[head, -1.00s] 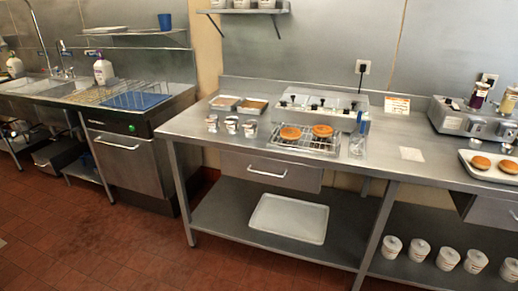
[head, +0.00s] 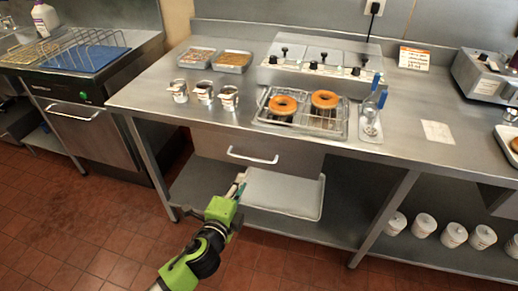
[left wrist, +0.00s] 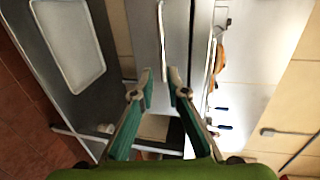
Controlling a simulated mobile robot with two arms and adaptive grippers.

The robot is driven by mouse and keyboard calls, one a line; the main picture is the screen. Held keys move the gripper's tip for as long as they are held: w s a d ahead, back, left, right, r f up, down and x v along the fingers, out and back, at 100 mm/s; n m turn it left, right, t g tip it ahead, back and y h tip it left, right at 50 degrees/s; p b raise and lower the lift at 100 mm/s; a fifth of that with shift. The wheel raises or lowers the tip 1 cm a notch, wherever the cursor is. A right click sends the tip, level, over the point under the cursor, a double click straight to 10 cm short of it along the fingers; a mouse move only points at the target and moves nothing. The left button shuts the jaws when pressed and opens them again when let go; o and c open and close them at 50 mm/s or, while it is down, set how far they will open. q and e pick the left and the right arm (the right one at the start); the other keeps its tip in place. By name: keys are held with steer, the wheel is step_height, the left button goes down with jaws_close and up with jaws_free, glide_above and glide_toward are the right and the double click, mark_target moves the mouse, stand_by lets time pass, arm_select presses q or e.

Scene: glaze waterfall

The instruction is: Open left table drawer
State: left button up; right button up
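The left table drawer (head: 285,170) is a grey metal front under the tabletop, with a white bar handle (head: 252,156). It looks shut. My left gripper (head: 240,182) is just below and in front of the handle in the head view, apart from it. In the left wrist view the handle (left wrist: 162,40) is a pale bar beyond the fingertips. My left gripper (left wrist: 160,78) is open there, with a gap between its teal fingers and nothing in it. My right gripper is not in view.
The steel table (head: 400,145) carries a rack (head: 300,118) with two donuts, metal cups and trays. A pale tray (head: 285,192) lies on the lower shelf, behind my left gripper. Table legs stand either side. The tiled floor in front is clear.

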arm_select(q)
glide_toward(253, 159)
steer(key=x, duration=0.3)
steer(key=shift+f+b+x, duration=0.15)
steer(key=shift+b+x, duration=0.2)
steer(key=shift+x, duration=1.5)
steer(key=shift+f+b+x, duration=0.1)
steer(key=shift+b+x, duration=0.2)
steer(key=shift+x, duration=1.55)
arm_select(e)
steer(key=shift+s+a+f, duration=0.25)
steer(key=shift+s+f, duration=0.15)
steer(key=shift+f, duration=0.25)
arm_select(q)
jaws_close()
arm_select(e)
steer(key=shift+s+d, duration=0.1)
arm_select(q)
steer(key=shift+s, duration=0.1)
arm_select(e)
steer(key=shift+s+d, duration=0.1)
